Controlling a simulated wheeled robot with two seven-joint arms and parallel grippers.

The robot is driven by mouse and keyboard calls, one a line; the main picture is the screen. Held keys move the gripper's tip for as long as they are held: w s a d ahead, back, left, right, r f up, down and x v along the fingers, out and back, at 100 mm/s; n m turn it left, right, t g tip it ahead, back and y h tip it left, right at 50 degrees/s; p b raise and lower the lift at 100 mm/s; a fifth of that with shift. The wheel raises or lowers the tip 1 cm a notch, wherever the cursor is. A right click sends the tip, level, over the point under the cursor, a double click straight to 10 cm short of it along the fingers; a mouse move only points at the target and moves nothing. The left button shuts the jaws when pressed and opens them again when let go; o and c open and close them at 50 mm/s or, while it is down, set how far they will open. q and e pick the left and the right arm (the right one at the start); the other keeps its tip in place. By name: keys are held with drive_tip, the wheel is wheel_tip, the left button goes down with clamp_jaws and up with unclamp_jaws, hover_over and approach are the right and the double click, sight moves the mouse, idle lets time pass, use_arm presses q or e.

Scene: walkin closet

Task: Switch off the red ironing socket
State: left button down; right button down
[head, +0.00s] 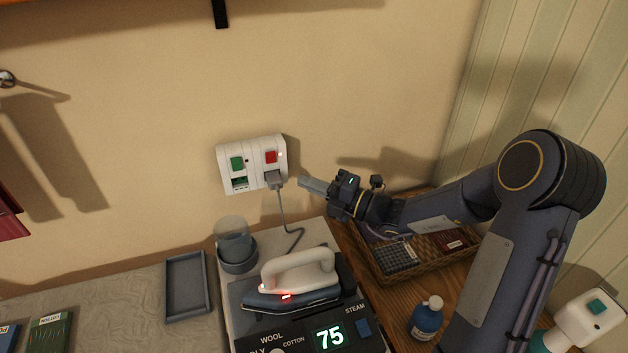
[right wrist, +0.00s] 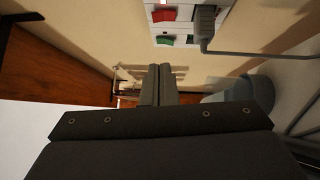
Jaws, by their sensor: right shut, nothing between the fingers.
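A white double socket panel (head: 252,181) is on the wall, with a green rocker switch (head: 237,163) on the left and a red rocker switch (head: 271,157) on the right. A small light shows beside the red switch. A grey plug (head: 273,178) sits below the red switch, its cord running down towards the iron (head: 300,274). My right gripper (head: 304,182) is shut and empty, just right of the plug and apart from the panel. The right wrist view shows its closed fingers (right wrist: 158,72), with the red switch (right wrist: 163,15) and plug (right wrist: 205,20) above them. My left gripper is out of view.
The iron has a lit red light and rests on a station whose display (head: 329,337) reads 75. A cup (head: 235,244) stands behind it. A wicker basket (head: 385,277) lies under my right arm. A blue bottle (head: 427,318) stands in front. A grey tray (head: 186,287) lies left.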

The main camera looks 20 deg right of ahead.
sight(267, 154)
drive_tip(key=shift+w+a+r+p, duration=0.15)
drive_tip(key=shift+w+a+p, duration=0.25)
drive_tip(key=shift+w+a, duration=0.7)
drive_tip(key=shift+w+a+r+p, duration=0.2)
drive_tip(key=shift+w+a+p, duration=0.15)
drive_tip(key=shift+w, duration=1.35)
drive_tip(key=shift+w+a+r+p, duration=0.15)
drive_tip(key=shift+w+a+p, duration=0.25)
drive_tip(key=shift+w+a, duration=0.7)
drive_tip(key=shift+w+d, duration=0.35)
drive_tip(key=shift+w+r+p, duration=0.3)
drive_tip(key=shift+r+p, duration=0.05)
drive_tip(key=shift+p, duration=0.15)
drive_tip(key=shift+s+f, duration=0.1)
